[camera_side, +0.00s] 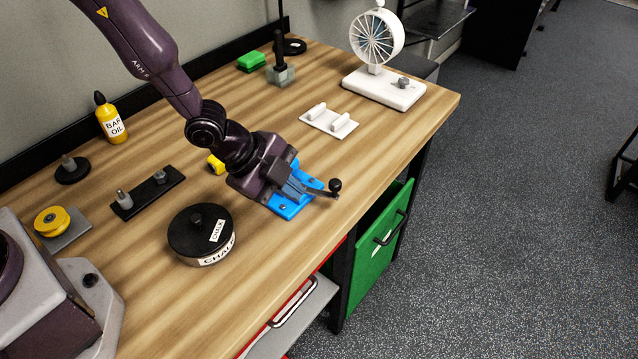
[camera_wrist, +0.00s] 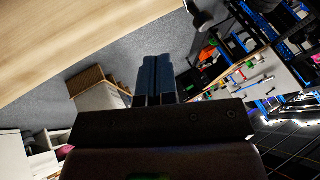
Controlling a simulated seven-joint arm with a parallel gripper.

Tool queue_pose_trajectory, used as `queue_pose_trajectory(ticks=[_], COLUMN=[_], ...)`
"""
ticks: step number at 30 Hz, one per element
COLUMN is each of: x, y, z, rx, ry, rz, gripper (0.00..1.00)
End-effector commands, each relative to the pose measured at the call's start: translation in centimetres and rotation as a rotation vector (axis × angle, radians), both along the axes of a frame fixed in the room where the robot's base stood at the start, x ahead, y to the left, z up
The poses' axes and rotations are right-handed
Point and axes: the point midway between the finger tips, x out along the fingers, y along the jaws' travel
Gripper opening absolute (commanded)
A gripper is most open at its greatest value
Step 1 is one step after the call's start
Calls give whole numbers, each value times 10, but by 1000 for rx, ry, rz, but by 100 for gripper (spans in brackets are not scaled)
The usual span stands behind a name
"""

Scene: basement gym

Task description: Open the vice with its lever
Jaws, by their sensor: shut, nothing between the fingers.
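The vice (camera_side: 284,209) is blue and sits near the right front edge of the wooden bench, partly hidden behind my gripper. A dark lever knob (camera_side: 335,185) stands at its right side, by the bench edge. My gripper (camera_side: 328,194) reaches over the vice with its fingers toward the knob. The fingers look close to the lever; I cannot tell whether they touch it. In the wrist view the fingers (camera_wrist: 157,62) are together and empty, and a dark part, perhaps the lever (camera_wrist: 200,17), shows beyond them at the top. The vice jaws are hidden.
A round black-lidded tin (camera_side: 200,232) stands left of the vice. A yellow oil bottle (camera_side: 112,122) stands at the back left. A green drawer (camera_side: 378,250) is below the bench edge.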

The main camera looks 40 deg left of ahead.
Motion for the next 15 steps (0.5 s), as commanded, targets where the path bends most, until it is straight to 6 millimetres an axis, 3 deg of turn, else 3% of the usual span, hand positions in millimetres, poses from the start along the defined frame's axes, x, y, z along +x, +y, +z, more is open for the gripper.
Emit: queue_pose_trajectory(ticks=[5, 9, 15], x=[15, 39, 52], y=[-16, -15, -17], z=[-32, -29, -30], rx=[2, -1, -1], ry=[2, -1, 0], rz=[-2, 5, 2], gripper=[0, 0, 0])
